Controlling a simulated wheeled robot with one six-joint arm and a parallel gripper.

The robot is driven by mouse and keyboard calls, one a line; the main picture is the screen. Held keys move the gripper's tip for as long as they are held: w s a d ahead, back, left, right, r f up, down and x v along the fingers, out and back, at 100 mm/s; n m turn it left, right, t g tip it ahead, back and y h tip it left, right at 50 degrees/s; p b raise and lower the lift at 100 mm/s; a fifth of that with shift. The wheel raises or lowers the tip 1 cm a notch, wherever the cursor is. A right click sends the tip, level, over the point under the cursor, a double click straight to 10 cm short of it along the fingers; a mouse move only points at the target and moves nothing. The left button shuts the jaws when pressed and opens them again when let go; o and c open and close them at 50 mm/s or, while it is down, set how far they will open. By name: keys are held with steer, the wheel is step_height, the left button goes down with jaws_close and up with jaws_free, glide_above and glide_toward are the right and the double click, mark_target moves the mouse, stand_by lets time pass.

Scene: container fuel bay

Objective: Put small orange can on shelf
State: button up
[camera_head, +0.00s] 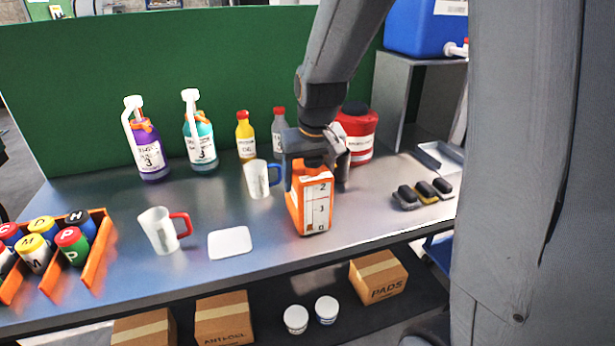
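The small orange can (313,208) is a boxy jerrycan with a white label marked with numbers. It looks upright at the front middle of the grey bench. My gripper (316,172) is at the can's top, with its fingers around the handle area. I cannot tell whether the fingers press on the can, or whether its base touches the bench. A grey shelf unit (397,85) stands at the back right of the bench with a blue container (425,25) on top. A dark lower shelf (262,338) runs under the bench.
Mugs (158,230) and a white pad (230,242) lie left of the can; a blue-handled mug (258,178) is close by. A red jar (357,135) stands behind my gripper. Dark blocks (424,191) lie right. Boxes (379,277) and white tubs (296,319) occupy the lower shelf.

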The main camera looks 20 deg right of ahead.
steer(key=shift+f, duration=0.1)
steer(key=o, duration=1.2)
steer(key=shift+c, duration=0.2)
steer(key=o, duration=0.3)
